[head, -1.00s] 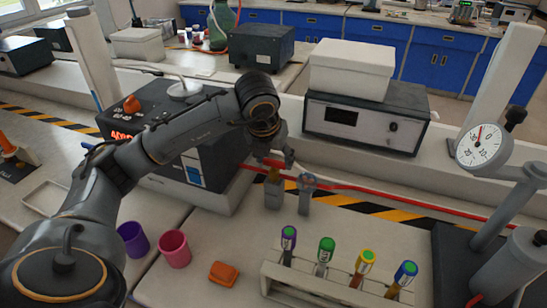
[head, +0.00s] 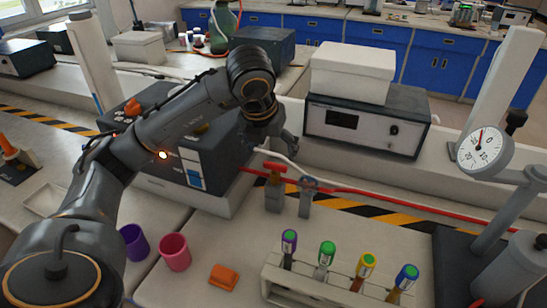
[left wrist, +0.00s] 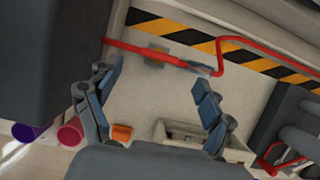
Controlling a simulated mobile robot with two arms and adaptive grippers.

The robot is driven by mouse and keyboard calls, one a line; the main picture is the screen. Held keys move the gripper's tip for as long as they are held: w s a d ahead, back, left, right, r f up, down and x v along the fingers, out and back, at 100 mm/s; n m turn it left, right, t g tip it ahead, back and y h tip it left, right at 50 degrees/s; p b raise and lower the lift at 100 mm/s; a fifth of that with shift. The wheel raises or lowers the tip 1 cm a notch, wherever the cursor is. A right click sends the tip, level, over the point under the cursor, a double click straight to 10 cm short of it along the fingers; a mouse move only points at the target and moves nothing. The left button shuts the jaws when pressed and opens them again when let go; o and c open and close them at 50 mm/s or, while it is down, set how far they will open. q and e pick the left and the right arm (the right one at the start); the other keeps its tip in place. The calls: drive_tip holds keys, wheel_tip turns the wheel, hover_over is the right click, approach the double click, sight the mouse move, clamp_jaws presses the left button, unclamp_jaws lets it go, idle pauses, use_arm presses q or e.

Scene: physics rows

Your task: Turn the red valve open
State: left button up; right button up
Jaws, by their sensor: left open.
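My right gripper is not in view.
A red hose (head: 400,198) runs along the bench by the valves. A test-tube rack (head: 330,290) with coloured caps, an orange block (head: 224,277) and two cups, pink (head: 174,252) and purple (head: 134,241), stand in front. A gauge (head: 483,149) is at right; a dark instrument box (head: 195,165) is at left.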

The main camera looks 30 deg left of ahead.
use_arm(q)
drive_tip(key=v, duration=0.6)
drive_tip(key=shift+r, duration=0.1)
idle(0.3)
